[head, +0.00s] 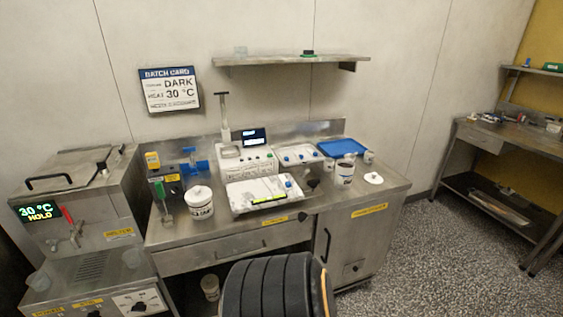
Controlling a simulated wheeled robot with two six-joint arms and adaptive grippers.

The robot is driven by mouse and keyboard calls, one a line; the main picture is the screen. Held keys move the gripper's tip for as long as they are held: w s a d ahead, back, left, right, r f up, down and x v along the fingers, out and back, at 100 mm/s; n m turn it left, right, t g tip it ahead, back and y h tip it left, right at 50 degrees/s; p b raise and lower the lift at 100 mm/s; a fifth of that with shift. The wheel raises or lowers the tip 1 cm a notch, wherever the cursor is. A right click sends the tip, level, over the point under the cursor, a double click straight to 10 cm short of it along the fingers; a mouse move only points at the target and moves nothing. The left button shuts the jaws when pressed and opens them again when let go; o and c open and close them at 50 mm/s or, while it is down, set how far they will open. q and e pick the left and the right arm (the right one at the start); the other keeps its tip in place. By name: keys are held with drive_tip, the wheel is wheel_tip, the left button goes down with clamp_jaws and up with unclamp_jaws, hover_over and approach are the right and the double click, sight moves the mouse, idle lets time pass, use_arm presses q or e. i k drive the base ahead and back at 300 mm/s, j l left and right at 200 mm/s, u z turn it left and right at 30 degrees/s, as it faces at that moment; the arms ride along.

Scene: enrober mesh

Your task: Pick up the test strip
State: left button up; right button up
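I cannot clearly make out a test strip. A thin yellow-green bar (268,199) lies along the front of a white tray-like unit (240,193) on the steel bench (225,232); I cannot tell whether it is the strip. Behind it stands a white device (232,163) with a dark lit display (254,137) and a vertical post. To its right is a white panel with blue knobs (299,154). Neither of my grippers shows in the head view.
A lidded white tub (199,202) stands left of the tray, an open tub (345,173) right of it. A blue tray (341,147) lies at the back right. The melter (84,216) stands left, another bench (508,137) far right. A dark ribbed form (270,288) blocks the front.

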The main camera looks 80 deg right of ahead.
sight(287, 185)
drive_tip(key=z, duration=2.75)
